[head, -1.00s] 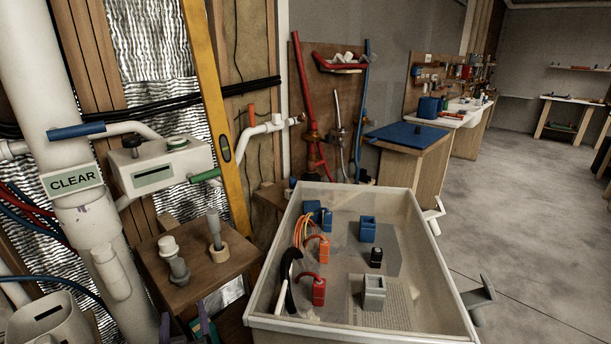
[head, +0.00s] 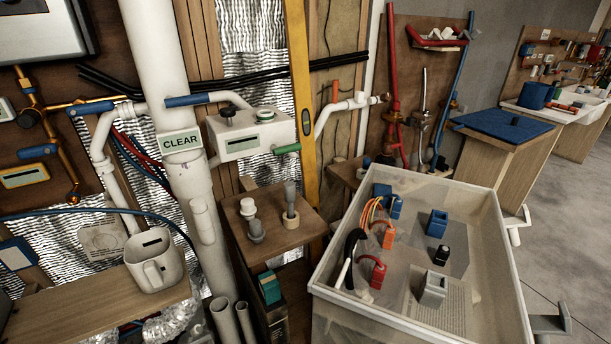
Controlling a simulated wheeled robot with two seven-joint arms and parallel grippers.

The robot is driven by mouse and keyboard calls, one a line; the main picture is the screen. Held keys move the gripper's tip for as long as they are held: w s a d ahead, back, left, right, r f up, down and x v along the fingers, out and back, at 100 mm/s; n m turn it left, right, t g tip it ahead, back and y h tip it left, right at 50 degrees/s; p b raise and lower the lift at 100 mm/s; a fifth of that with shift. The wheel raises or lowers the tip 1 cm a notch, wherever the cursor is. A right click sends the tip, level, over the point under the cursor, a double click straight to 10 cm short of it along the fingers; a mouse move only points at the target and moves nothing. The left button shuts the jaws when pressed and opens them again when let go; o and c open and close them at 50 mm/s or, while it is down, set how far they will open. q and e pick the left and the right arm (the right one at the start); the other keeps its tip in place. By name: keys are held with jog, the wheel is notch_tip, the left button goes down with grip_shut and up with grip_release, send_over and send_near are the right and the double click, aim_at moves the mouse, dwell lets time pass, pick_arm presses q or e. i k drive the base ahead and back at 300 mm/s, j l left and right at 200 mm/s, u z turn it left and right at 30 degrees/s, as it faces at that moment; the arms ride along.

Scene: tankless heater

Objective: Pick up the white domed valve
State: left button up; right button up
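A small fitting with a white domed top (head: 248,207) and a grey lower part stands upright on a small wooden shelf (head: 283,240), left of centre in the head view. It looks like the white domed valve, though I cannot be sure of this at its size. Beside it on the right stands a grey cylindrical piece (head: 290,197) with a tan ring at its base. The two stand apart. Neither of my grippers shows in the head view, and nothing is seen touching the fitting.
A pale open bin (head: 335,300) with blue, orange, red, black and grey parts stands right of the shelf. A white pipe labelled CLEAR (head: 160,70) rises left of it. Open floor lies far right.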

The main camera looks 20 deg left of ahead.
aim_at(248, 210)
jog(key=u, duration=1.15)
jog(key=k, duration=0.05)
